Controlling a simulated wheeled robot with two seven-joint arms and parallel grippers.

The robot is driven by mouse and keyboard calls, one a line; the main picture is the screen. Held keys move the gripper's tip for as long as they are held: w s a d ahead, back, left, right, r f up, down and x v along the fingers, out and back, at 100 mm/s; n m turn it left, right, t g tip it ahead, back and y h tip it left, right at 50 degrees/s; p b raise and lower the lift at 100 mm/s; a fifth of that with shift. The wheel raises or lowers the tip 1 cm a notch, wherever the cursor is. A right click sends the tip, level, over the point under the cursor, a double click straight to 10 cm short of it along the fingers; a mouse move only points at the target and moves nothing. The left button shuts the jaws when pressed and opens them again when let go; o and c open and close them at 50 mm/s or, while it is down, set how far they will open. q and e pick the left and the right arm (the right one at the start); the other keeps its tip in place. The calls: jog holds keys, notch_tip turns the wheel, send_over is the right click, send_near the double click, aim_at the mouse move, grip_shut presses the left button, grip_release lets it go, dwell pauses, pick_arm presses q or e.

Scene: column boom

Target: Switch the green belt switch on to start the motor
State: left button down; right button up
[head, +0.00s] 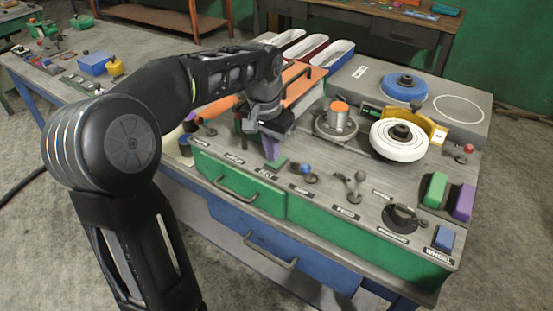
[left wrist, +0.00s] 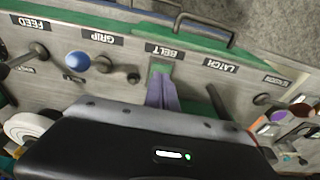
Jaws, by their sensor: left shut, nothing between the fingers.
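The green belt switch (head: 277,163) sits at the front of the console, just behind the BELT label (head: 264,173). It also shows in the left wrist view (left wrist: 159,68), next to its label. My left gripper (head: 271,153) points down over the console with its purple fingers shut and empty. Its fingertips (left wrist: 160,80) are right at the switch and overlap part of it in the left wrist view. I cannot tell whether they touch it. The switch's on or off position is not clear. My right gripper is not in view.
A blue-knobbed lever (head: 306,172) stands right of the switch, by the GRIP label. A grey lever (head: 355,187) is farther right. A white wheel (head: 399,139) and an orange-topped cylinder (head: 339,115) stand behind. Green drawers (head: 237,184) form the front.

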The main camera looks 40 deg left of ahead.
aim_at(272, 164)
pick_arm(q)
jog(key=shift+f+b, duration=0.65)
jog(key=shift+f, duration=0.2)
dwell(0.9)
jog(key=shift+r+p, duration=2.95)
jog(key=shift+r, duration=0.6)
